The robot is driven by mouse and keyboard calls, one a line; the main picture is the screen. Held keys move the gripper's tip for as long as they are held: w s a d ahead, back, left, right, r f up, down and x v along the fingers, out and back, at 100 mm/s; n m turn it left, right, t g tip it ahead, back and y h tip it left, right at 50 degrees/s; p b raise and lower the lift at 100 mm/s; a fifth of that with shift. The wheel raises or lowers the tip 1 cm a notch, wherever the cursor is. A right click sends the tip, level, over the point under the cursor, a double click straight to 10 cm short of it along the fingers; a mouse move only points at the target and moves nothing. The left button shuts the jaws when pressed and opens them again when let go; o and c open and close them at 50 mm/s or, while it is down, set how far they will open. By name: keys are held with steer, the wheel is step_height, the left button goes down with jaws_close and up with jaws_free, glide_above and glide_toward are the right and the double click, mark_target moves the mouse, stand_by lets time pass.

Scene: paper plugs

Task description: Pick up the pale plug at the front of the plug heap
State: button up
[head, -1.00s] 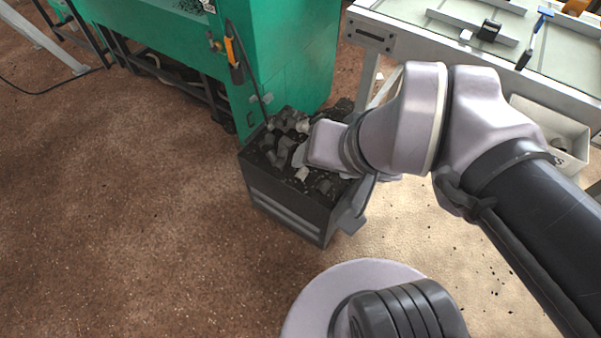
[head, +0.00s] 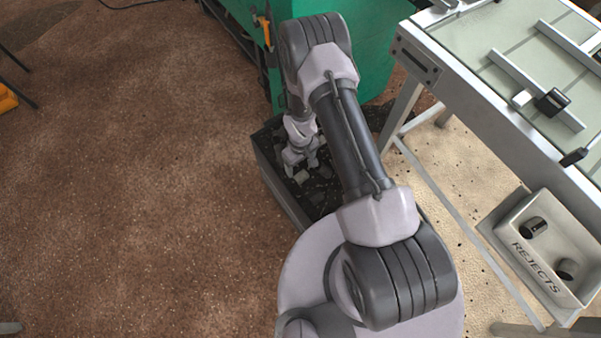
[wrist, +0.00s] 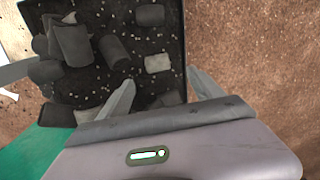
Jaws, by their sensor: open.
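The pale plug (wrist: 157,63) is a small light grey piece lying on the dark grit in the dark bin, close to a bin wall in the wrist view. In the head view it shows just beyond my fingertips (head: 301,176). My gripper (wrist: 160,78) is open and empty, pointing down into the bin. In the wrist view its two fingers are to either side of the pale plug's near edge. I cannot tell how far above it they are. My gripper also shows over the bin in the head view (head: 302,167).
The bin wall (wrist: 183,40) runs close beside the right finger. Several dark grey plugs (wrist: 115,50) lie to the left and around. A green machine (head: 375,65) stands behind the bin. A table (head: 470,95) and a rejects tray (head: 545,262) are to the right.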

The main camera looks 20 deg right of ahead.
mark_target(302, 176)
step_height(302, 176, down, 7)
steer(key=shift+f+b, duration=0.1)
steer(key=shift+b, duration=1.1)
steer(key=f+b, duration=0.2)
steer(key=f, duration=0.1)
steer(key=f+b, duration=0.1)
steer(key=f, duration=0.1)
steer(key=shift+w+d+f, duration=0.1)
steer(key=shift+w+d, duration=0.15)
steer(key=shift+r, duration=0.2)
steer(key=c, duration=1.4)
